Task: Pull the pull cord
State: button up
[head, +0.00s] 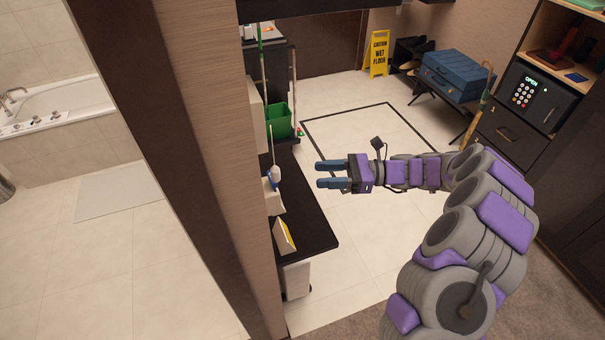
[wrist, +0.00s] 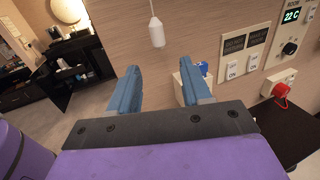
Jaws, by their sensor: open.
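The pull cord's white handle (wrist: 156,32) hangs on a thin cord near the top middle of the wrist view. It appears just above and beyond the gap between my fingertips. In the head view, what looks like the same white handle (head: 275,174) hangs left of my gripper, its thin cord rising above it. My gripper (head: 319,174) is open and empty, its blue fingers pointing left toward the handle and apart from it. In the wrist view the two fingers of my gripper (wrist: 160,72) stand apart with nothing between them.
A wall panel with switches (wrist: 243,55), a red plug (wrist: 280,92) and a dark counter (head: 310,225) are near the handle. A wall edge (head: 210,150) stands in the left foreground. A wet floor sign (head: 377,54) and blue suitcase (head: 455,74) are at the back.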

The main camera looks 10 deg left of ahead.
jog(key=shift+v, duration=2.3)
jog(key=shift+a, duration=0.1)
